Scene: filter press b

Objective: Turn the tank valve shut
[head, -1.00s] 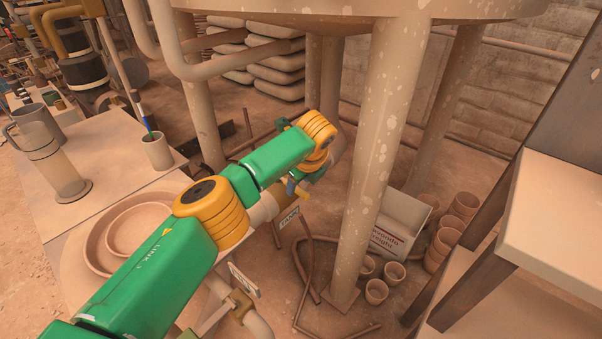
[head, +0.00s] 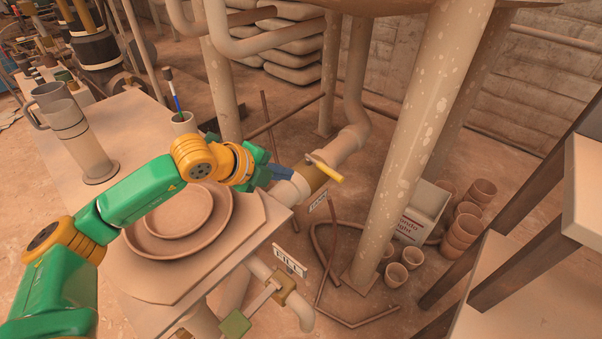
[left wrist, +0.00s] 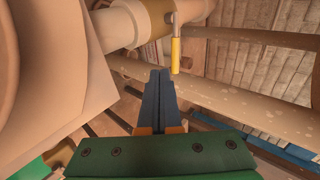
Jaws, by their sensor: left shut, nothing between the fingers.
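The tank valve's yellow handle (head: 326,169) sticks out from a brass-coloured valve body (head: 312,176) on the thick pale pipe. In the picture it lies across the pipe's line. A small sign reading TANK (head: 318,204) hangs below. My left gripper (head: 291,173) is shut and empty, its dark blue fingers just left of the valve, apart from the handle. In the left wrist view the closed fingertips (left wrist: 160,75) point toward the pipe, and the yellow handle (left wrist: 176,55) hangs just beyond them, slightly right. My right gripper is not in view.
A second valve with a green handle (head: 235,323) and a FILL sign (head: 289,260) sits lower, near the front. The table (head: 130,125) carries round dishes (head: 225,232) under my left arm. A tank leg (head: 425,130) stands right of the valve, with pots (head: 397,274) beyond.

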